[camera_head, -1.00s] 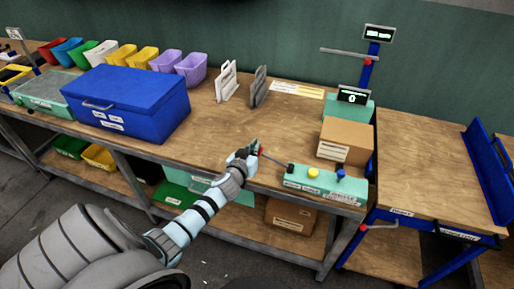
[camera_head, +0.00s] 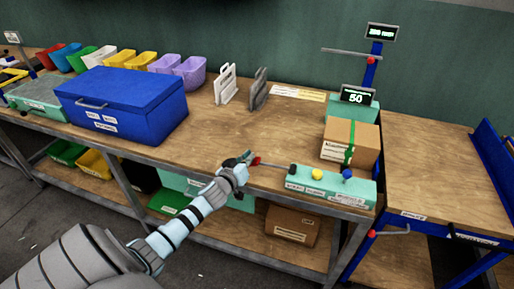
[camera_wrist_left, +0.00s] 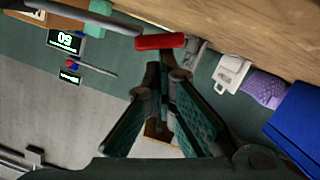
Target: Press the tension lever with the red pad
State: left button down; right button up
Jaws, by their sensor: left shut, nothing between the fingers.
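The tension lever is a dark bar (camera_head: 275,165) running left from the teal control console (camera_head: 320,190) at the bench's front edge. Its red pad (camera_head: 256,161) is at the left end. My left gripper (camera_head: 248,157) is shut and empty, with its tips right at the red pad. In the left wrist view the red pad (camera_wrist_left: 160,41) lies just beyond the closed fingertips (camera_wrist_left: 165,68); whether they touch it I cannot tell. A display (camera_head: 356,96) behind the console reads 50. A cardboard box (camera_head: 338,143) with a green strap stands behind the console. My right gripper is not in view.
The console also carries a yellow button (camera_head: 317,174) and a blue knob (camera_head: 347,174). A large blue case (camera_head: 125,100) stands left on the bench (camera_head: 215,130). White and grey racks stand at the back. Bare wood lies between case and console.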

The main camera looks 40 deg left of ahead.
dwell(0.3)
pick_arm(q)
notch_tip(320, 180, up, 4)
jog(key=a+p, duration=0.2)
jog(key=p, duration=0.3)
jog(key=b+v, duration=0.2)
jog(key=v, duration=0.8)
jog(key=shift+s+f, duration=0.2)
jog(key=shift+s, duration=0.1)
jog(key=shift+d, duration=0.1)
dwell(1.0)
jog(key=w+d+r+m+y+p, duration=0.1)
jog(key=w+d+r+m+p, duration=0.1)
jog(key=d+r+p, duration=0.3)
notch_tip(320, 180, up, 2)
jog(key=shift+r+m+g+p, duration=0.2)
jog(key=shift+m+g+p, duration=0.15)
jog(key=shift+m, duration=0.35)
